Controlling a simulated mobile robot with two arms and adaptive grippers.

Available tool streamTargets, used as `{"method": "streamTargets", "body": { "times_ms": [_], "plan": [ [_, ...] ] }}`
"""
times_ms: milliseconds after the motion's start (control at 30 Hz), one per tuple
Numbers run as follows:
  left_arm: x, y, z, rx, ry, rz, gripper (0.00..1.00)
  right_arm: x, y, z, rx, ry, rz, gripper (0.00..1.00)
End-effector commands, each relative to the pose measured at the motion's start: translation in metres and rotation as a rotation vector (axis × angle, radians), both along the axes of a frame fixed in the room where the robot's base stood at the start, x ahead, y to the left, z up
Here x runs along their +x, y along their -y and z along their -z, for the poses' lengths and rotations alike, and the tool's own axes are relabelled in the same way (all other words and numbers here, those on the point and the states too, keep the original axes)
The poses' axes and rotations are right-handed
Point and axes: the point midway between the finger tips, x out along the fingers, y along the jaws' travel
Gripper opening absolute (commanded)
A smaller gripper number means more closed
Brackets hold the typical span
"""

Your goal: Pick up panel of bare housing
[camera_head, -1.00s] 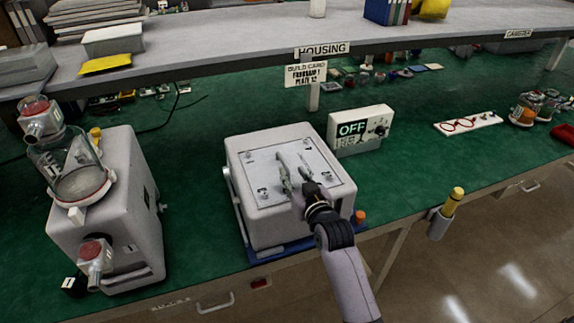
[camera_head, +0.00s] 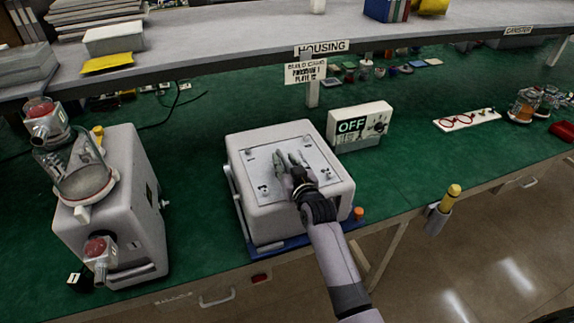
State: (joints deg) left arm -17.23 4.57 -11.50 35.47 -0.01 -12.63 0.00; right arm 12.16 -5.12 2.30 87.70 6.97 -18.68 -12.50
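The bare housing (camera_head: 264,211) is a pale grey box on a blue base on the green bench, below the "HOUSING" sign. Its panel (camera_head: 262,184) is a light square plate with corner fittings, lying on the housing's top. My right gripper (camera_head: 287,157) is over the middle of the panel, its two fingers apart. The fingers and wrist hide part of the panel's centre and right side. I cannot tell whether the fingertips touch the panel. My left gripper is not in view.
A white box marked "OFF" (camera_head: 359,128) stands just behind right of the housing. A pump with a glass canister (camera_head: 77,172) stands at the left. A holder with a yellow-topped tool (camera_head: 443,208) hangs at the bench's front edge. Green bench is clear between pump and housing.

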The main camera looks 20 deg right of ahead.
Motion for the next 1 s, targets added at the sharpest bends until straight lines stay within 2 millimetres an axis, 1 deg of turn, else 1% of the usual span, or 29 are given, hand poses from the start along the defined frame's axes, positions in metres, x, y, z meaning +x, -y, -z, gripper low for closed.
{"method": "streamTargets", "body": {
  "times_ms": [33,367,1000],
  "plan": [
    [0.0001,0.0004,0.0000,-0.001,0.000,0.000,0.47,-0.0001,0.0001,0.0001,0.000,0.000,0.000,0.23],
    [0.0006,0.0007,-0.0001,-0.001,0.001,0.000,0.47,-0.0002,0.0001,0.0001,0.000,0.000,0.000,0.01],
    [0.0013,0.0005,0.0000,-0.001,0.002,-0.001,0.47,0.0002,0.0003,-0.0029,0.000,0.003,0.001,0.00]
  ]
}}
